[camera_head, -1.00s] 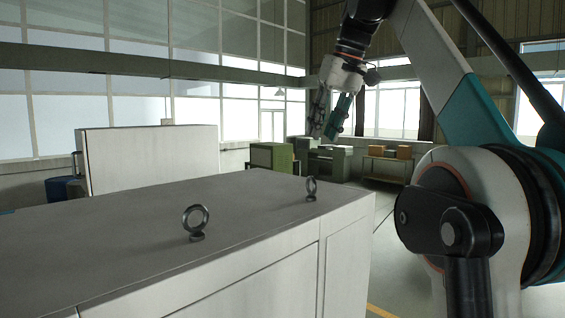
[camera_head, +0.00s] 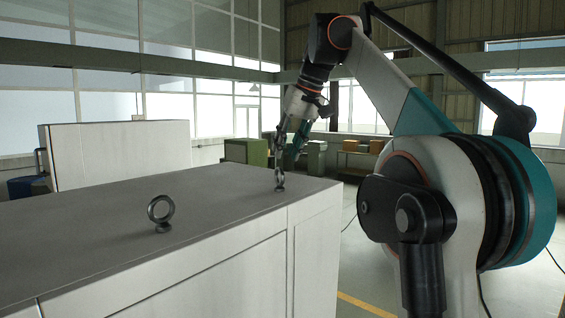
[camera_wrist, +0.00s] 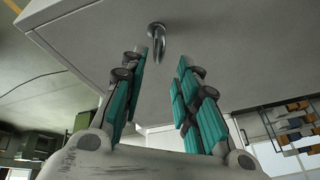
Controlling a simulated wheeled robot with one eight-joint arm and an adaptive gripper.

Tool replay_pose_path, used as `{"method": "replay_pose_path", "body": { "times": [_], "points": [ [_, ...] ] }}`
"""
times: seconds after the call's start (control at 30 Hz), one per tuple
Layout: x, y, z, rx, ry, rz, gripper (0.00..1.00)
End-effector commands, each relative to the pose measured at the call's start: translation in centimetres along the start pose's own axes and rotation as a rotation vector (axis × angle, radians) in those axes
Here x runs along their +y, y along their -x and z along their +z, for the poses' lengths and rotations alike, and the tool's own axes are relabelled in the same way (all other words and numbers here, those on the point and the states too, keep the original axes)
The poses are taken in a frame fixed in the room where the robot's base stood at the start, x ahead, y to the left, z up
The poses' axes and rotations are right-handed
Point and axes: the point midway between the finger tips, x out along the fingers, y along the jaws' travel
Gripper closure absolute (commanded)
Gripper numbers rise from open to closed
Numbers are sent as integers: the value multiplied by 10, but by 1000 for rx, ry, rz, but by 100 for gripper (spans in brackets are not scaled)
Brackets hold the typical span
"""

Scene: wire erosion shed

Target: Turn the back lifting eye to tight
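The back lifting eye (camera_head: 279,180) is a dark metal ring on a short collar, standing upright near the far right edge of the white cabinet top (camera_head: 215,207). My gripper (camera_head: 287,154) is just above and behind it, pointing down. In the wrist view the same eye (camera_wrist: 157,36) is seen nearly edge-on, just beyond the fingertips and roughly between their lines. My gripper (camera_wrist: 162,58) is open there, its two teal-padded fingers apart with nothing between the pads. Whether a fingertip touches the ring cannot be told.
A second, nearer lifting eye (camera_head: 161,213) stands on the same top. A white machine cabinet (camera_head: 115,155) is behind at the left. Green cabinets (camera_head: 245,151) and a bench with boxes (camera_head: 357,152) stand farther back. The cabinet top between the eyes is clear.

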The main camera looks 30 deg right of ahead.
Motion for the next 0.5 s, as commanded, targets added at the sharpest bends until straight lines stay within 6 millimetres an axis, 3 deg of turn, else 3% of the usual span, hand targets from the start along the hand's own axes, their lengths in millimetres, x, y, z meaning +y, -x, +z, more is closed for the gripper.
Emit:
{"method": "replay_pose_path", "body": {
  "times": [0.2, 0.5],
  "points": [
    [0, -28, 0, 0, 1, 0, 71],
    [0, -43, 0, -1, 1, 0, 71]
  ]
}}
